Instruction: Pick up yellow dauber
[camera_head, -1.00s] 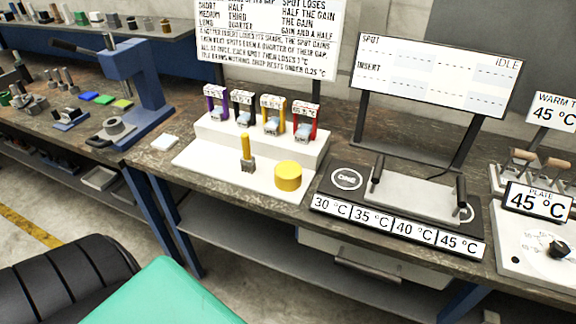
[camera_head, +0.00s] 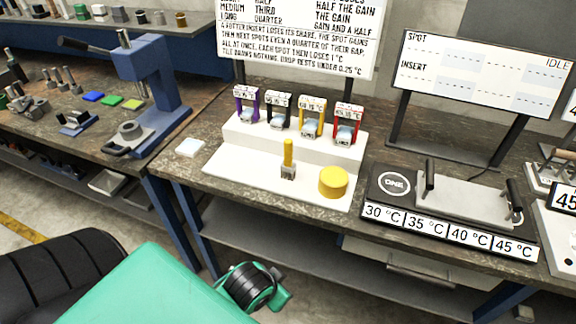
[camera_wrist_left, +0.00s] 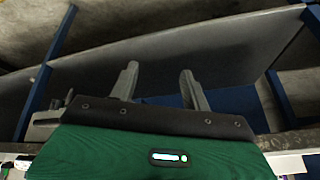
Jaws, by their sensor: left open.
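The yellow dauber (camera_head: 288,158) stands upright on the white stepped stand, with a yellow handle above a grey square foot. A round yellow pot (camera_head: 333,182) stands to its right on the same white base (camera_head: 240,172). My left gripper shows in the left wrist view (camera_wrist_left: 160,82), its two fingers apart with nothing between them, facing the bench's underside and lower shelf. In the head view my left arm is at the bottom left and its fingers are not clear. The dauber is not seen in the wrist view. My right gripper is not in view.
Several holders with purple, black, yellow and red frames (camera_head: 312,118) stand on the step behind the dauber. A black plate with temperature labels (camera_head: 450,232) lies to the right. A white tile (camera_head: 190,147) lies to the left. A blue press (camera_head: 150,100) stands farther left.

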